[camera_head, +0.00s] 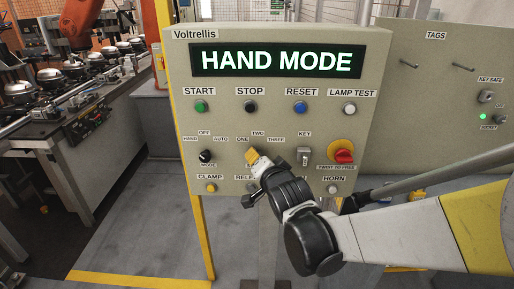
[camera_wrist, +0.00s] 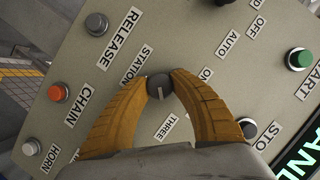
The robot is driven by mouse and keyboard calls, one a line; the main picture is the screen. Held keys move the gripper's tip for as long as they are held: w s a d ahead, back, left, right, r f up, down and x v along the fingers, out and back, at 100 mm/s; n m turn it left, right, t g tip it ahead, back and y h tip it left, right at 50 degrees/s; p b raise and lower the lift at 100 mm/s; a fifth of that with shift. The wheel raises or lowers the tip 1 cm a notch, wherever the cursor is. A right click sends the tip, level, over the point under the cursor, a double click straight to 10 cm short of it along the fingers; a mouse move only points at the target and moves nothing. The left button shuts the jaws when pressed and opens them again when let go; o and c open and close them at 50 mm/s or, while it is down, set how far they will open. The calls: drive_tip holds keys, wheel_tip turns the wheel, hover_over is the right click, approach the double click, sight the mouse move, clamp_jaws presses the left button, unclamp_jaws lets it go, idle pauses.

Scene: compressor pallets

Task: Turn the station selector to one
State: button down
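The station selector (camera_wrist: 160,87) is a small dark round knob on the beige panel, below the ONE, TWO and THREE labels in the head view. My gripper (camera_wrist: 160,85) has its two yellow fingertips on opposite sides of the knob, seemingly touching it. In the head view my gripper (camera_head: 253,158) covers the knob and most of the STATION label. In the wrist view a pale mark on the knob points down, roughly toward the THREE label (camera_wrist: 167,127). The ONE label (camera_wrist: 205,73) is partly hidden by a finger, and TWO is hidden there. The display (camera_head: 277,61) reads HAND MODE.
The mode selector (camera_head: 206,156) is left of my gripper, the key switch (camera_head: 304,156) and red twist-to-free knob (camera_head: 344,156) right. START (camera_head: 201,107), STOP (camera_head: 250,107), RESET (camera_head: 300,107) and LAMP TEST (camera_head: 349,108) buttons are above. The clamp button (camera_head: 211,188) is below left.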

drive_tip(key=shift+n, duration=0.3)
drive_tip(key=shift+a+r+n+g+h+p, duration=0.1)
drive_tip(key=shift+n+g+h+p, duration=0.3)
drive_tip(key=shift+n+h+p, duration=0.65)
drive_tip(key=n+h, duration=0.2)
drive_tip(key=n, duration=0.1)
drive_tip(key=shift+n, duration=0.25)
drive_tip(key=n+h, duration=0.2)
drive_tip(key=n, duration=0.1)
drive_tip(key=shift+n+h+b, duration=0.4)
drive_tip(key=shift+n+h, duration=0.65)
drive_tip(key=shift+n, duration=0.45)
drive_tip(key=c, duration=1.1)
unclamp_jaws()
drive_tip(key=shift+o, duration=0.2)
